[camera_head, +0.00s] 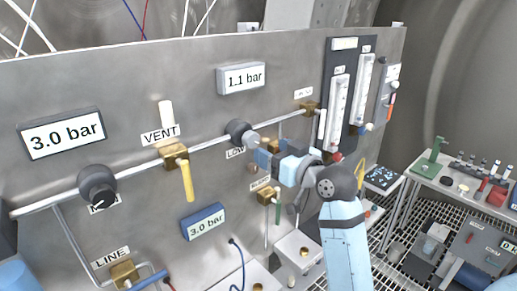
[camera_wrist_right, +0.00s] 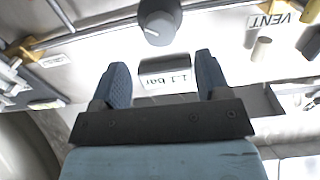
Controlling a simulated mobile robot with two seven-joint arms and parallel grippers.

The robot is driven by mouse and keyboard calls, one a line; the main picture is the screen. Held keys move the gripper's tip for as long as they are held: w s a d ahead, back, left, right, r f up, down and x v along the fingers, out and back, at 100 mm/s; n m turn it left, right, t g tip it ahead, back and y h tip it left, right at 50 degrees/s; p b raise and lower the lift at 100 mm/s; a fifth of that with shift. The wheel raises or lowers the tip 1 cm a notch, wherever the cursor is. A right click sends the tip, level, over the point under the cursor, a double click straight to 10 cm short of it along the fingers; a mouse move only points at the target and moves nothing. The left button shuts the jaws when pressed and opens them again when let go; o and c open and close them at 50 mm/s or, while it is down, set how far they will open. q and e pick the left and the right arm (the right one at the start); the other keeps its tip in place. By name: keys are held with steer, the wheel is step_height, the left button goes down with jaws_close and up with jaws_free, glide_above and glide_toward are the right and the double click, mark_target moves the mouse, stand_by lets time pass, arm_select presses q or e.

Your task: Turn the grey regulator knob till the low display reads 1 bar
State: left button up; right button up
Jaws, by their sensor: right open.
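The grey regulator knob (camera_head: 239,131) sits on the pipe above the LOW label (camera_head: 235,153); it also shows at the top of the right wrist view (camera_wrist_right: 160,20). The low display (camera_head: 241,78) above it reads 1.1 bar and shows upside down in the wrist view (camera_wrist_right: 167,76). My right gripper (camera_head: 260,152) is just right of the knob in the head view. In the wrist view its two fingers (camera_wrist_right: 161,62) are spread with nothing between them, and the knob lies beyond their tips. My left gripper is not in view.
A dark knob (camera_head: 97,185) sits at left below a 3.0 bar display (camera_head: 62,133). A yellow-handled vent valve (camera_head: 186,180) and a blue 3.0 bar gauge (camera_head: 204,222) are left of my right arm. Flow tubes (camera_head: 338,100) stand at right.

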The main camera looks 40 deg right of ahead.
arm_select(q)
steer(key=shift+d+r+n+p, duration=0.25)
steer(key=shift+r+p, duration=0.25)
steer(key=shift+p, duration=0.75)
arm_select(e)
steer(key=s, duration=0.6)
steer(key=shift+d, duration=0.25)
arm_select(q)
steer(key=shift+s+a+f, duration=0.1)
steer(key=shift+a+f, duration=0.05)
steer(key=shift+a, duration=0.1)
arm_select(e)
steer(key=a+f+g, duration=0.2)
steer(key=a+f, duration=0.1)
steer(key=f, duration=0.9)
steer(key=a+f+g, duration=0.2)
steer(key=a+f, duration=0.2)
steer(key=f, duration=0.7)
steer(key=s+a+f+n+g, duration=0.1)
steer(key=s+a+f, duration=0.4)
steer(key=f, duration=0.5)
steer(key=s+a+f+n+g+y, duration=0.1)
steer(key=s+a+f+g, duration=0.1)
steer(key=s+a+f, duration=0.3)
steer(key=s+f, duration=0.3)
steer(key=f, duration=0.2)
steer(key=shift+a+f+y, duration=0.15)
steer(key=shift+a+y, duration=0.1)
steer(key=shift+y, duration=0.05)
